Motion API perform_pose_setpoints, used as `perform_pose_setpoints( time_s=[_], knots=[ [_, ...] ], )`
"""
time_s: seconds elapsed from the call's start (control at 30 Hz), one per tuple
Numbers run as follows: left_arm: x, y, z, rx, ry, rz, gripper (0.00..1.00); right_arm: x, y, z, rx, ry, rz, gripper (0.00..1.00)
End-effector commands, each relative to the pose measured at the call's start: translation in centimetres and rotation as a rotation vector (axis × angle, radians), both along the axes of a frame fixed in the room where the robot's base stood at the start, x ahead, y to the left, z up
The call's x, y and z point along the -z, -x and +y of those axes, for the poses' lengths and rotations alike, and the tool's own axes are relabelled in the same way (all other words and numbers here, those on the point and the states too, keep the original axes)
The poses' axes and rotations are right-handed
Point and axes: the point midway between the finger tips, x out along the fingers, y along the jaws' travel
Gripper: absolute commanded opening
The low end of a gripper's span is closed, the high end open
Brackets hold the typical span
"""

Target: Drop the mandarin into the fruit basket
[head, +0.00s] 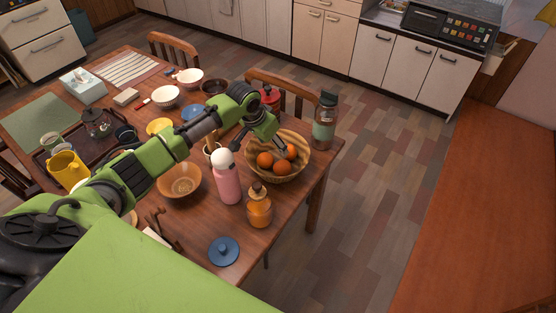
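The fruit basket (300,173) is a round woven bowl near the right end of the wooden table. Three orange fruits show inside it: one at the left (264,160), one at the right (291,151) and one at the front (282,168). I cannot tell which is the mandarin. My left gripper (279,147) reaches over the far left rim of the basket, its dark fingers pointing down close above the fruits. The fingers are small and partly hidden by my green wrist, so their opening is unclear. My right gripper is out of view.
A pink bottle with white cap (228,185) and an amber bottle (259,208) stand just in front of the basket. A dark green bottle (324,122) stands right behind it. A wooden bowl (180,187) and blue lid (223,251) are nearby. Chairs edge the table.

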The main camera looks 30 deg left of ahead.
Motion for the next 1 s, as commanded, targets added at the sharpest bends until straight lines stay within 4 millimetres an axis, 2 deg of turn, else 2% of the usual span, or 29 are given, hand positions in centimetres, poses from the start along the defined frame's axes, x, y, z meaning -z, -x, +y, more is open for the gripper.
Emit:
perform_pose_setpoints(
  time_s=[0.17, 0.27, 0.7, 0.83, 1.0],
  knots=[
    [-0.1, 0.1, 0.0, 0.0, 0.0, 0.001, 0.58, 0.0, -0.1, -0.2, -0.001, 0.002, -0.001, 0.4],
    [-0.8, 0.3, 0.2, 0.0, -0.001, -0.001, 0.58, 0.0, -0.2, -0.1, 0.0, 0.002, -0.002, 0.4],
    [-8.8, 3.5, 0.9, 0.0, -0.001, -0.003, 0.58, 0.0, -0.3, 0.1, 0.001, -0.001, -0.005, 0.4],
    [-10.3, 4.1, 1.1, 0.0, -0.001, -0.001, 0.58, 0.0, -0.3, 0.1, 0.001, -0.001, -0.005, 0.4],
    [-11.1, 4.5, 1.1, 0.0, 0.0, 0.0, 0.58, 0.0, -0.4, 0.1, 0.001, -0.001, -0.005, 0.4]
  ],
)
